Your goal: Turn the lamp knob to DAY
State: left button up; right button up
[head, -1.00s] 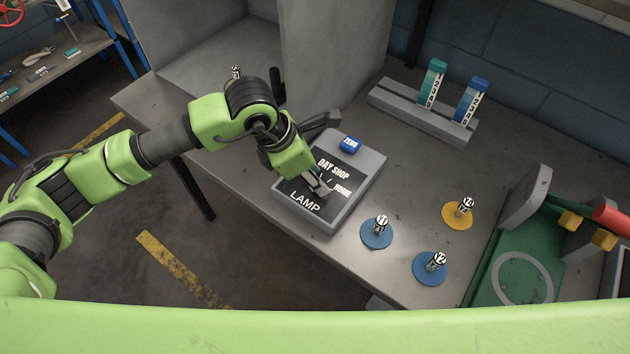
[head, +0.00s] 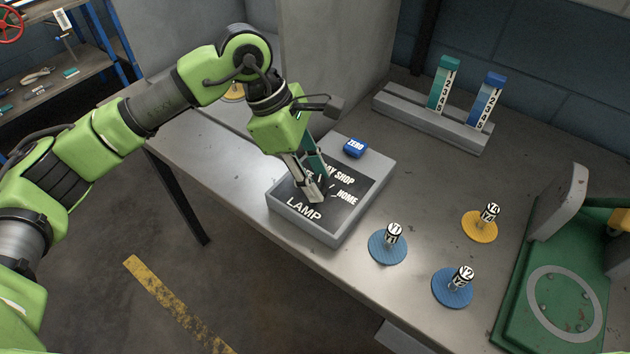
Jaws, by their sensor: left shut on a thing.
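The lamp control box (head: 275,215) sits on the grey bench, with a grey rim and a black top face. White words on the face read LAMP, HOME and SHOP, with another word beside SHOP partly covered. My left gripper (head: 318,190) points down onto the middle of the face. It is shut on the lamp knob, which is mostly hidden between the fingers, so its pointing direction cannot be read. My right gripper is not in view.
Blue discs with labelled pegs (head: 388,247) (head: 452,288) and a yellow one (head: 479,227) stand right of the box. A grey rack (head: 430,118) holds teal and blue strips behind. A green fixture (head: 550,290) is at the right. A grey partition (head: 335,60) stands behind my arm.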

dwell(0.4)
pick_arm(q)
jog(key=o, duration=1.1)
jog(key=shift+o, duration=0.2)
jog(key=v, duration=1.2)
